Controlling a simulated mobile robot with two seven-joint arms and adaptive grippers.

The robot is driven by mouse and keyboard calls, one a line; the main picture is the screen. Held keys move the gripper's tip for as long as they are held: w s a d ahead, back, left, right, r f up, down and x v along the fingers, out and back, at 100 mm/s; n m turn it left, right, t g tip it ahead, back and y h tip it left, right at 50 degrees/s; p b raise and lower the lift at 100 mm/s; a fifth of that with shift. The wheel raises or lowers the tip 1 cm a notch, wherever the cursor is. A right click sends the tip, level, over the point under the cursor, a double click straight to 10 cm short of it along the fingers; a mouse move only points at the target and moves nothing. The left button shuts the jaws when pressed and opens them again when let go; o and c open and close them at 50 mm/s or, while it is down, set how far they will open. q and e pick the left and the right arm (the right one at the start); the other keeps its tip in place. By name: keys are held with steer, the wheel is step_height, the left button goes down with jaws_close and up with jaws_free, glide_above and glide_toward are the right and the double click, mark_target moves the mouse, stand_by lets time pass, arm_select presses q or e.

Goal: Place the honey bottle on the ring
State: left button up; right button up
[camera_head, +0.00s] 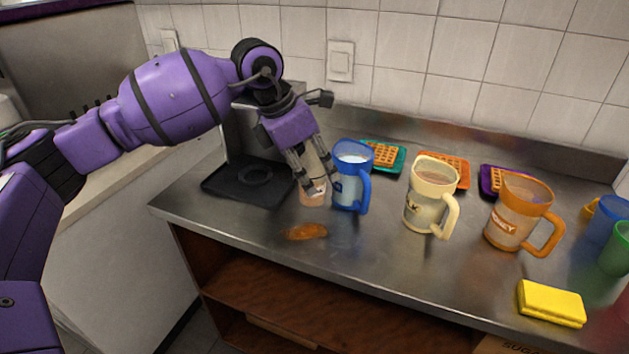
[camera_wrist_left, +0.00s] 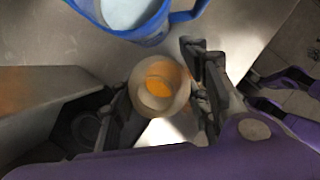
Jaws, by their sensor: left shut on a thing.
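The honey bottle, a pale bottle (camera_head: 316,163) with orange inside, stands upright between the fingers of my left gripper (camera_head: 311,184). The gripper is shut on it, at or just above the counter; I cannot tell if its base touches. In the left wrist view the bottle (camera_wrist_left: 160,88) is seen from above between both fingers (camera_wrist_left: 162,101). The dark ring (camera_head: 255,183) lies on a black tray (camera_head: 222,188) to the left of the bottle. Part of the ring (camera_wrist_left: 86,127) also shows at the lower left of the wrist view. My right gripper is not in view.
A blue mug (camera_head: 348,186) stands close to the right of the bottle. A cream mug (camera_head: 423,208) and an orange mug (camera_head: 511,218) stand farther right. A grey metal upright (camera_head: 237,135) rises behind the tray.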

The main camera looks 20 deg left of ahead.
mark_target(315, 183)
arm_select(q)
steer(key=shift+w+f, duration=0.5)
steer(key=shift+f, duration=1.7)
steer(key=o, duration=1.3)
